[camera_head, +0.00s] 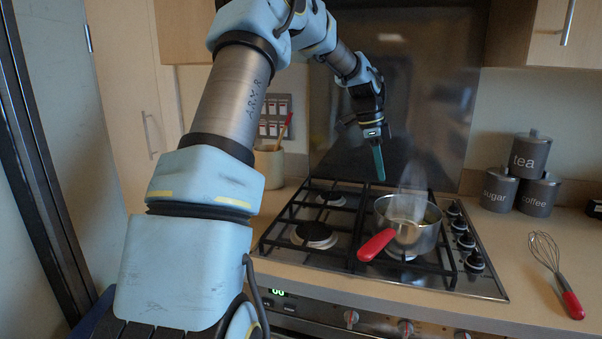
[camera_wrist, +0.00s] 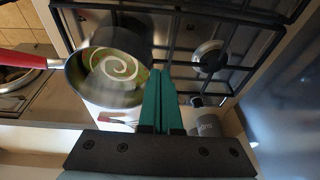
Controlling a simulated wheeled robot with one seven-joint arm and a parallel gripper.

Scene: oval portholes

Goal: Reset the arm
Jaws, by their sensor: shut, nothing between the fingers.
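My gripper (camera_head: 379,165) hangs in the air above the hob, a little left of the saucepan in the head view. Its green fingers are shut together with nothing between them. In the wrist view the closed fingers (camera_wrist: 158,88) point away from the camera, to the right of the saucepan (camera_wrist: 75,75). My arm rises from the lower left and reaches across toward the hob. The steel saucepan (camera_head: 425,232) with a red handle (camera_head: 377,245) sits on the front right burner, with steam above it. A pale spiral (camera_wrist: 113,72) shows in its contents.
A whisk (camera_head: 545,252) with a red handle lies on the counter right of the hob (camera_head: 488,284). Tea (camera_head: 529,155), sugar (camera_head: 498,190) and coffee (camera_head: 538,195) canisters stand stacked behind it. A utensil pot (camera_head: 268,168) stands at the left. Open air surrounds the gripper.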

